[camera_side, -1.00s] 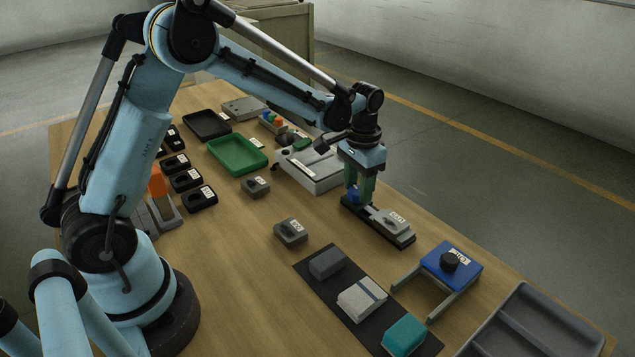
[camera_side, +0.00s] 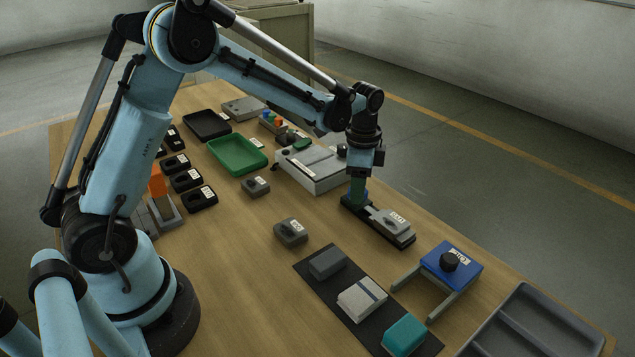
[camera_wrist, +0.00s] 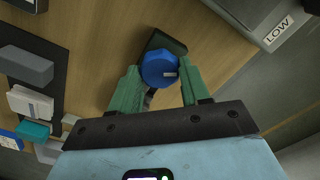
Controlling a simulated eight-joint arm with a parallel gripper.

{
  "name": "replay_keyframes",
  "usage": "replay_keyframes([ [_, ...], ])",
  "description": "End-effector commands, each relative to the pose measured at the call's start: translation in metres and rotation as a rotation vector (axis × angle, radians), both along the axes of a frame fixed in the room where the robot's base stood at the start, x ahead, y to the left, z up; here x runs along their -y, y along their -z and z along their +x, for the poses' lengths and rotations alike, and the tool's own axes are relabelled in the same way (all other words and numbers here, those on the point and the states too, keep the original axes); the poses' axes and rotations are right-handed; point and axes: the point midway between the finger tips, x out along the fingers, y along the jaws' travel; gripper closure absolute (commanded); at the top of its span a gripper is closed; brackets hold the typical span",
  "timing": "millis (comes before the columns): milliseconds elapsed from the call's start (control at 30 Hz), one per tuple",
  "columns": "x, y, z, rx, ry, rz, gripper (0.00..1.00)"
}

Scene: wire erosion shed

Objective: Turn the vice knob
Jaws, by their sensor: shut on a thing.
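The vice knob (camera_wrist: 160,69) is blue and round with a pale mark on its face. It sits on the left end of a black vice base (camera_side: 352,204), which carries a grey block with a white label (camera_side: 398,217) at its other end. My gripper (camera_wrist: 159,72) points down with its green fingers on either side of the knob, shut on it. In the side view my gripper (camera_side: 357,191) hides most of the knob.
A grey-white machine box (camera_side: 312,170) stands just behind my gripper. A blue block with a black knob (camera_side: 449,261) is at the right. A dark mat with several blocks (camera_side: 318,253) lies in front. Open wood lies left of the vice.

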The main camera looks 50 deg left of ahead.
Motion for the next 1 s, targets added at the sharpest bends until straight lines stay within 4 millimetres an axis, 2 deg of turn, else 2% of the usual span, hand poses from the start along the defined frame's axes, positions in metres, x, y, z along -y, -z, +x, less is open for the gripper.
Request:
replay_keyframes([
  [600,-0.0001,-0.0007,-0.0008,-0.003,0.042,0.001,0.84],
  [633,-0.0001,-0.0007,-0.0008,-0.003,0.042,0.001,0.51],
  [700,-0.0001,-0.0006,-0.0008,-0.003,0.042,0.000,0.40],
  [800,0.0000,-0.0004,-0.0006,-0.002,0.041,0.001,0.28],
  [1000,0.0000,-0.0002,-0.0003,-0.001,0.041,0.000,0.28],
])
